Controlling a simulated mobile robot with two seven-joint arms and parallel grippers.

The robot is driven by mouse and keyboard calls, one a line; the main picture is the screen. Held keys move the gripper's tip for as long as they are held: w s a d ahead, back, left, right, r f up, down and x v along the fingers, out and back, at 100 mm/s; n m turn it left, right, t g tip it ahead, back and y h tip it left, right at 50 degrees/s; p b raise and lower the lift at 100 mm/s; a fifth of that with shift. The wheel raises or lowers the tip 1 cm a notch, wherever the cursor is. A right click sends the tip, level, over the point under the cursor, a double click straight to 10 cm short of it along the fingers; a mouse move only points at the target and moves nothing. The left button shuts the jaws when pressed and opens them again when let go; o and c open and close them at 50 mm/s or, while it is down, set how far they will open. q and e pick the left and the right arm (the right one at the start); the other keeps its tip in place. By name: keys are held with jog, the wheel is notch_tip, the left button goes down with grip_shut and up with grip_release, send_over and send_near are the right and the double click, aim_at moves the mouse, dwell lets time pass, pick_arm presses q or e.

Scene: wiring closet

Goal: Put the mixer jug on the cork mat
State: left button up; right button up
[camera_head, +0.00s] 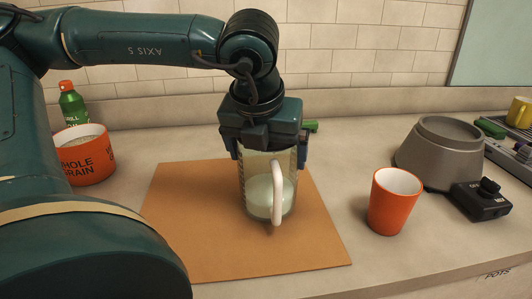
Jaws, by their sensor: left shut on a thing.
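The mixer jug (256,191) is clear, with a pale handle (278,193) facing me and whitish contents low inside. It is upright over the middle of the tan cork mat (191,229). I cannot tell for sure whether its base touches the mat. My left gripper (270,157) points down from above, shut on the jug with one finger on each side near its top. The gripper body hides the jug's rim. My right gripper is not in view.
An orange cup (395,201) stands right of the mat. Behind it are a grey mixer base (437,153) and a black control box (480,200). An orange bowl (84,155) and a green bottle (73,105) stand at left. A yellow mug (520,112) is far right.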

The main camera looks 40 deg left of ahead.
pick_arm(q)
jog(key=shift+f+b, duration=0.35)
jog(key=shift+b, duration=0.05)
jog(key=o, duration=1.3)
jog(key=shift+r, duration=0.1)
jog(key=shift+c, duration=0.2)
jog(key=p+v, duration=0.2)
jog(key=v, duration=1)
jog(key=shift+r, duration=0.15)
